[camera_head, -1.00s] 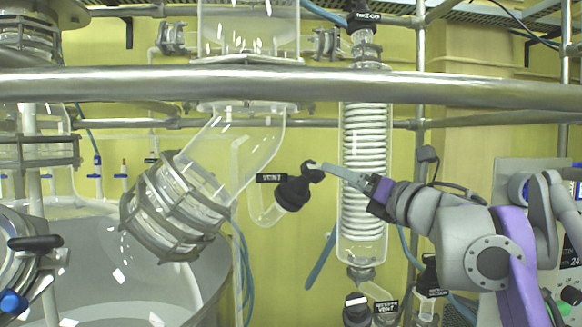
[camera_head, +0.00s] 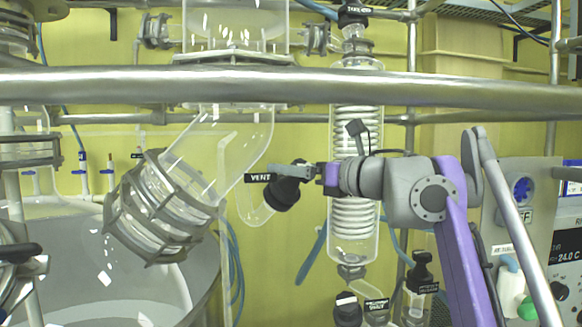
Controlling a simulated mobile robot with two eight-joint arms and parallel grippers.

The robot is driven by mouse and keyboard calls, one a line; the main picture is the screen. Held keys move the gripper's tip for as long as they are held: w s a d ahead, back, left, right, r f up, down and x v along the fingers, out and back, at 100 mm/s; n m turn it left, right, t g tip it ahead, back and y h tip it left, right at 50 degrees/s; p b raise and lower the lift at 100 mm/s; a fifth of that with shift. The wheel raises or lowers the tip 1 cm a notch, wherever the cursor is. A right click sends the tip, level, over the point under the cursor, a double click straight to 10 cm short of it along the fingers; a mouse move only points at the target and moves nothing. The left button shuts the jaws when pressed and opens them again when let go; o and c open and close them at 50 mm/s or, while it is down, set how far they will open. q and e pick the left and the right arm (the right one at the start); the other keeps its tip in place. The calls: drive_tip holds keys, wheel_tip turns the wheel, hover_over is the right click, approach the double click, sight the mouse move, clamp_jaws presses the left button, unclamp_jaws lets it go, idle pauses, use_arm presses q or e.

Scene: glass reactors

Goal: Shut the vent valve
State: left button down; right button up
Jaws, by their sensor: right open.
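The vent valve (camera_head: 283,194) is a black knob with a black label reading VENT, on a short glass side branch below the angled glass pipe in the head view. My right gripper (camera_head: 275,171) reaches in from the right, its grey fingers pointing left across the top of the knob. The fingers overlap the knob in the picture and hide part of its top. Whether they touch it I cannot tell. The gripper is open. My left gripper does not show.
A thick metal rail (camera_head: 300,91) crosses above the gripper. The glass coil condenser (camera_head: 352,225) stands close behind my right arm. The angled glass pipe (camera_head: 225,150) with its clamped flange (camera_head: 155,207) lies left of the valve. A control panel (camera_head: 562,245) is at the right.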

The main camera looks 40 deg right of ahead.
drive_tip(key=shift+w+a, duration=0.15)
drive_tip(key=shift+w, duration=0.25)
drive_tip(key=shift+c, duration=0.4)
drive_tip(key=c, duration=1.3)
drive_tip(key=shift+m+h, duration=0.3)
drive_tip(key=m+h, duration=0.2)
drive_tip(key=m, duration=0.1)
drive_tip(key=shift+d+h+p, duration=0.25)
drive_tip(key=shift+h+p, duration=0.05)
drive_tip(key=shift+p, duration=0.05)
drive_tip(key=m+h, duration=0.1)
drive_tip(key=m, duration=0.1)
drive_tip(key=shift+d+m+h, duration=0.15)
drive_tip(key=shift+m+h, duration=0.15)
drive_tip(key=shift+h, duration=0.1)
drive_tip(key=shift+s+d+f+m+g+h+b, duration=0.15)
drive_tip(key=shift+m+g+h, duration=0.4)
drive_tip(key=shift+m, duration=0.4)
drive_tip(key=shift+w+d+f+m+g+h+b, duration=0.15)
drive_tip(key=shift+m+g+h, duration=0.15)
drive_tip(key=shift+m+h, duration=0.6)
drive_tip(key=shift+s+d+m+g+h+b, duration=0.15)
drive_tip(key=shift+m+g+h, duration=0.35)
drive_tip(key=shift+m, duration=0.55)
drive_tip(key=shift+m, duration=0.3)
